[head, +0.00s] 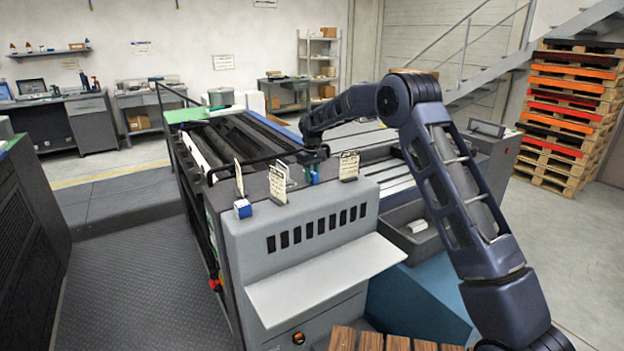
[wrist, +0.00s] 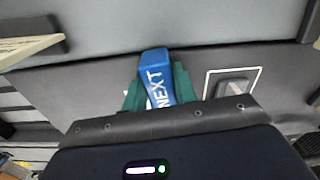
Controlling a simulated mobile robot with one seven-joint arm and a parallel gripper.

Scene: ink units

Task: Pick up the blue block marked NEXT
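The blue block marked NEXT (wrist: 153,75) shows in the wrist view with white letters along its face. It sits tilted in the picture between the green fingers of my gripper (wrist: 156,92). The fingers lie close against both sides of it, and I see no clear gap. Its lower end is hidden by my gripper body. In the head view my gripper (head: 312,172) is low over the top of the grey machine (head: 330,225), between the upright cards. The block is too small there to tell whether it touches the machine top.
Another small blue and white block (head: 243,209) is on the machine's front left corner. Upright cards (head: 278,184) and (head: 348,165) stand close on either side of my gripper. A tray with a pale block (head: 417,226) is at the right. A white shelf (head: 330,275) juts from the front.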

